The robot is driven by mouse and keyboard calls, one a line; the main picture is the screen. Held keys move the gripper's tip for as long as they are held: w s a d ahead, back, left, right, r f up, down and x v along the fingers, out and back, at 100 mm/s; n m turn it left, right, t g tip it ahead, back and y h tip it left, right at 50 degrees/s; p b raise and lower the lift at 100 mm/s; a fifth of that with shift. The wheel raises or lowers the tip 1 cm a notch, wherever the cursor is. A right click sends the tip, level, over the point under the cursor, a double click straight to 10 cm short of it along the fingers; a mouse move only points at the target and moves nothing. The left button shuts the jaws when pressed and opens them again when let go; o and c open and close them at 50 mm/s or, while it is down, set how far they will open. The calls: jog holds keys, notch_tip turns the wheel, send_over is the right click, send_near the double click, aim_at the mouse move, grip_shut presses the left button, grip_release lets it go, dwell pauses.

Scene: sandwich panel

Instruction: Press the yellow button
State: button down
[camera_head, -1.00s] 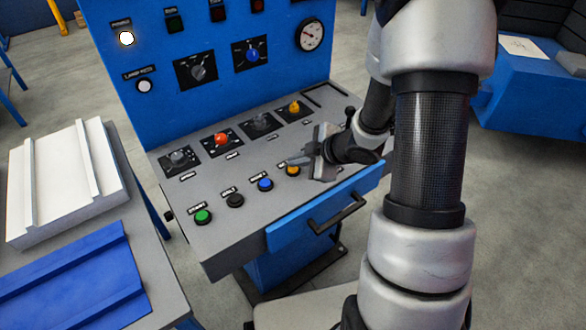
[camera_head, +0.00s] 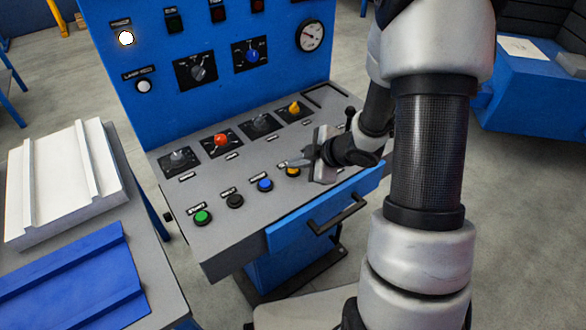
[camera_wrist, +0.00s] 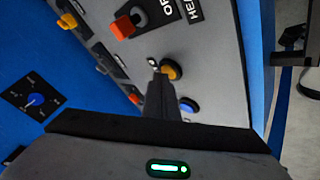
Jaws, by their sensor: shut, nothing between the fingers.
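The yellow button (camera_head: 292,170) is at the right end of the lower button row on the grey console, partly hidden by my gripper in the head view. My gripper (camera_head: 292,163) is shut and empty, with its fingertips close to the button. In the wrist view the round yellow button (camera_wrist: 172,69) shows just beyond and beside the tips of my shut fingers (camera_wrist: 157,75). I cannot tell whether the tips touch it.
A blue button (camera_head: 265,184), a black button (camera_head: 235,200) and a green button (camera_head: 203,216) continue the row leftward. Switches with a red knob (camera_head: 221,140) and a yellow knob (camera_head: 295,107) stand behind. A drawer handle (camera_head: 338,212) juts out in front.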

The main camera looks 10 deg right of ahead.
aim_at(297, 171)
jog(key=shift+r, duration=0.1)
dwell(0.3)
jog(key=shift+r+p, duration=0.65)
jog(key=shift+p, duration=0.2)
jog(key=shift+r, duration=0.1)
notch_tip(297, 171, up, 5)
jog(key=p, duration=0.5)
dwell(0.3)
